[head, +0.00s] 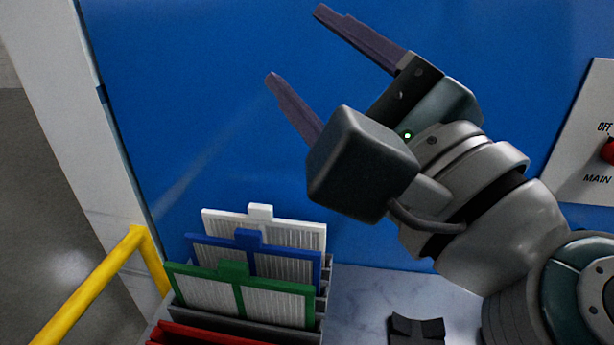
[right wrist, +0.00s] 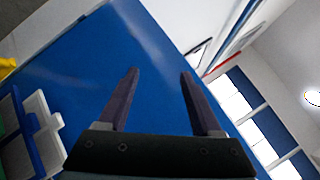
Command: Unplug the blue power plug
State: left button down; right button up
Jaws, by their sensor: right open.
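My right gripper (head: 295,45) is open and empty, held up in front of a large blue panel (head: 200,110). Its two dark fingers are well apart and point to the upper left in the head view. In the right wrist view the open fingers (right wrist: 158,75) have only the blue panel between and behind them. I see no blue power plug and no socket in either view. My left gripper is not in view.
White, blue and green framed filters (head: 240,295) stand in a rack at the lower left. A yellow rail (head: 95,280) is left of it. A dark block (head: 416,328) lies on the marbled surface. A MAIN switch plate (head: 590,130) with a red knob is at right.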

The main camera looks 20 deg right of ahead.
pick_arm(q)
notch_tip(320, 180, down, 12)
jog(key=b, duration=0.8)
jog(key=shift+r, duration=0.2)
pick_arm(e)
jog(key=d+f+m+g+h, duration=0.3)
jog(key=d+f+m+h, duration=0.3)
jog(key=f+m, duration=0.3)
jog(key=d+f+m+g+h, duration=0.2)
jog(key=d+f+m+h, duration=0.4)
jog(key=f+m, duration=0.4)
jog(key=shift+w+d+g+h, duration=0.2)
jog(key=shift+w+g+h, duration=0.1)
jog(key=shift+g+h, duration=0.15)
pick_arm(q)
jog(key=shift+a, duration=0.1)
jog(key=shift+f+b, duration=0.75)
pick_arm(e)
jog(key=shift+x, duration=4.55)
jog(key=shift+r, duration=0.1)
